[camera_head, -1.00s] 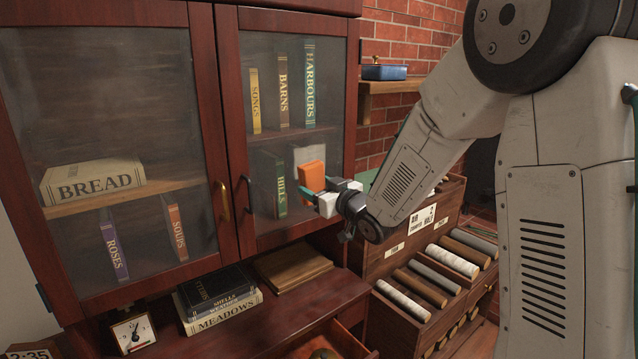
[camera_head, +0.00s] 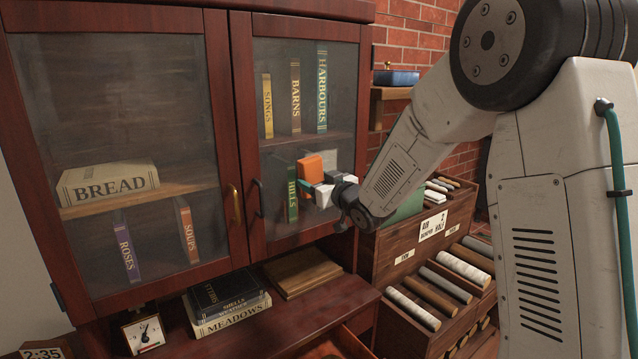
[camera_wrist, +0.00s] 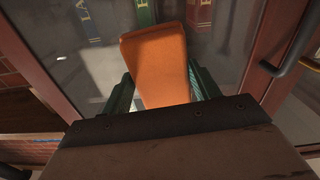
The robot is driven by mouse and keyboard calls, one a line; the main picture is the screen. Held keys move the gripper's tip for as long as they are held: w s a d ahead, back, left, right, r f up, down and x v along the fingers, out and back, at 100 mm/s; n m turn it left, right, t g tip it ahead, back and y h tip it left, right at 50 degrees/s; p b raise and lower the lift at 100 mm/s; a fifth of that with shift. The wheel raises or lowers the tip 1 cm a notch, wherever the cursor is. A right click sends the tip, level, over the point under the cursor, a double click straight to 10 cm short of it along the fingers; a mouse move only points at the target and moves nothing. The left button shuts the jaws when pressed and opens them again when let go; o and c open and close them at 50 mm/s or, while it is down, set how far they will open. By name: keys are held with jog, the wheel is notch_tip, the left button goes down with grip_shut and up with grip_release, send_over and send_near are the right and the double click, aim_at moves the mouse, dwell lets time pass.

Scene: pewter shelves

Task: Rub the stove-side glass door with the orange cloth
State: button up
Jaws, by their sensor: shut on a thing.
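The cabinet has two glass doors in dark red wood frames. The right glass door (camera_head: 283,150) is shut, with a dark handle on its left side. The left glass door (camera_head: 120,120) is also shut, with a brass handle. My gripper (camera_head: 312,188) is at the lower right part of the right door's pane. It is shut on the orange cloth (camera_head: 309,167), which looks like a folded pad facing the glass. The wrist view shows the cloth (camera_wrist: 158,62) between the green fingers, close to the pane. I cannot tell whether it touches the glass. No stove shows.
Books stand behind both panes. An open drawer (camera_head: 345,345) juts out below. A wooden rack of rolls (camera_head: 430,300) stands right of the cabinet.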

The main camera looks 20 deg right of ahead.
aim_at(337, 167)
jog(key=shift+w+a, duration=0.25)
jog(key=shift+w, duration=0.45)
dwell(0.6)
jog(key=shift+w+d, duration=0.25)
jog(key=shift+d, duration=0.7)
jog(key=shift+w+d, duration=0.25)
jog(key=shift+d, duration=0.7)
jog(key=shift+w+d, duration=0.45)
jog(key=shift+d, duration=0.7)
jog(key=shift+w+d, duration=0.4)
jog(key=shift+d, duration=0.8)
jog(key=shift+w+d, duration=0.45)
jog(key=shift+d, duration=0.7)
jog(key=shift+a, duration=0.15)
